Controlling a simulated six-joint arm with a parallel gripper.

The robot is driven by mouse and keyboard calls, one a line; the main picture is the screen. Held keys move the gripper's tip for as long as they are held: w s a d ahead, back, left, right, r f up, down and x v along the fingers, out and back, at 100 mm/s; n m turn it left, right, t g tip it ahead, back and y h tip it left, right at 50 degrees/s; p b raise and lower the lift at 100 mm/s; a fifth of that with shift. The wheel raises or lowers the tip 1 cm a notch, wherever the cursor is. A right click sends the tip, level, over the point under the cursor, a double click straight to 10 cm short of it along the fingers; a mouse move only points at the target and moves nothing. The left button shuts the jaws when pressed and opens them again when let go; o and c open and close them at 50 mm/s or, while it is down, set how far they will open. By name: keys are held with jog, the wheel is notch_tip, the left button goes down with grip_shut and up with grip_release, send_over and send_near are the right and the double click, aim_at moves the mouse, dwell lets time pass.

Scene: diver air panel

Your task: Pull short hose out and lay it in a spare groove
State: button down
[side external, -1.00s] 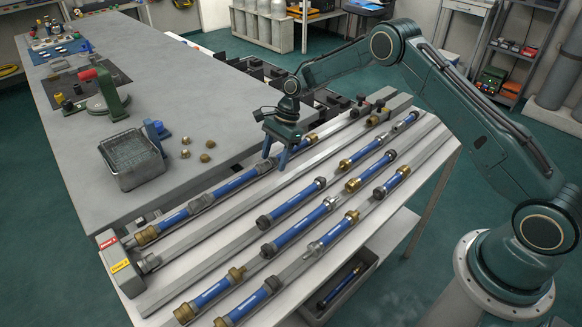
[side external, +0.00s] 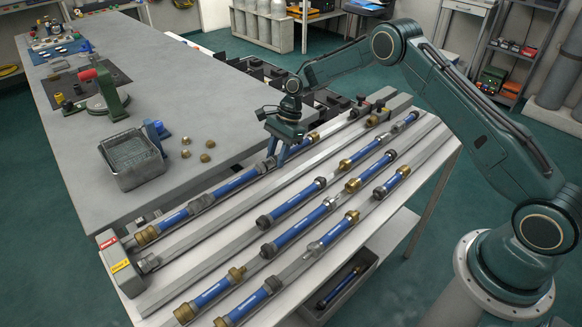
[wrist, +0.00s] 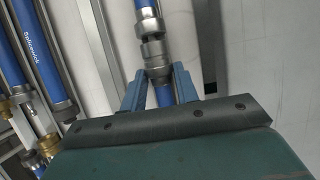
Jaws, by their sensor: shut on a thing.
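My gripper (side external: 277,156) points down at the row of blue hoses closest to the grey bench. Its fingers are shut on a short blue hose (side external: 299,145), right beside a metal coupling. In the wrist view, the fingers (wrist: 158,90) sit on both sides of the blue hose (wrist: 165,96), with the silver coupling (wrist: 152,45) just ahead and a further blue hose (wrist: 145,4) beyond it. The held hose still lies in line with that row. A longer blue hose (side external: 236,182) continues the row to the lower left. Much of the grasp is hidden by my gripper body.
More blue hoses (side external: 297,205) with brass and dark ends lie in neighbouring parallel rows. A bare strip (side external: 215,223) runs between rows. A grey end block (side external: 118,262) with red and yellow labels closes the lower left. A wire basket (side external: 132,160) and brass fittings (side external: 205,157) stand on the bench.

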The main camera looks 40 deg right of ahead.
jog(key=shift+d, duration=1.4)
jog(key=shift+r, duration=0.2)
jog(key=shift+r, duration=2.9)
jog(key=shift+r, duration=0.1)
